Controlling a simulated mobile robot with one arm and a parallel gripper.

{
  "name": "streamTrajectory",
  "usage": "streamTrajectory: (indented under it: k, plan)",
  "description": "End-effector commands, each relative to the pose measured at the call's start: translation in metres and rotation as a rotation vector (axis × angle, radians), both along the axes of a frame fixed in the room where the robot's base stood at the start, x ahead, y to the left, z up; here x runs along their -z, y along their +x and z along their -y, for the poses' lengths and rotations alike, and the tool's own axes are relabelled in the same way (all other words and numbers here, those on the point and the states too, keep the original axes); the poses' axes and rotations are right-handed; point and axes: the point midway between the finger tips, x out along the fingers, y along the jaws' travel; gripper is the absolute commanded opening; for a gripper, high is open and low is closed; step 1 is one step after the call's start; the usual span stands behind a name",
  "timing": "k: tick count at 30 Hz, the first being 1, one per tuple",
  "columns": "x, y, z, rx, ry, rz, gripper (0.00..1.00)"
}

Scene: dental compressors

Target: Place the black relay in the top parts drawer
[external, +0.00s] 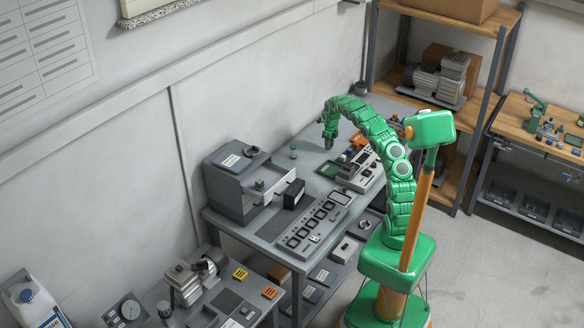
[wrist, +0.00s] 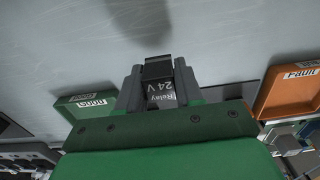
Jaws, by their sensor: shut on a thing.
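My gripper (external: 329,143) is over the far part of the grey workbench (external: 313,160), with its fingers pointing down. In the wrist view my gripper (wrist: 159,92) is shut on the black relay (wrist: 160,90), which has white "Relay 24V" lettering. The relay is too small to make out in the external view. A grey drawer cabinet (external: 226,190) stands at the left end of the bench. Its top drawer (external: 284,181) appears pulled out to the right, with a small green-topped thing (external: 259,185) inside. My gripper is well away from the drawer, to its upper right.
A green tray (wrist: 84,106) marked "Good" and an orange tray (wrist: 290,88) marked "Fault" flank my gripper. A black block (external: 294,194) stands close by the drawer. A panel (external: 312,222) lies at the bench front.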

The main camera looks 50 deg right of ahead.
Motion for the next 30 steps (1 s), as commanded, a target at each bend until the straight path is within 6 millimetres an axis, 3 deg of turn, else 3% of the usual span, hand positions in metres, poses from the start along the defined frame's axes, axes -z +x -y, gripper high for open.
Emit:
streamTrajectory:
  k: [17, 30]
  plan:
    - [-0.06, -0.044, -0.026, 0.001, 0.002, -0.001, 0.01]
    - [-0.085, -0.091, -0.053, 0.001, 0.0, 0.0, 0.01]
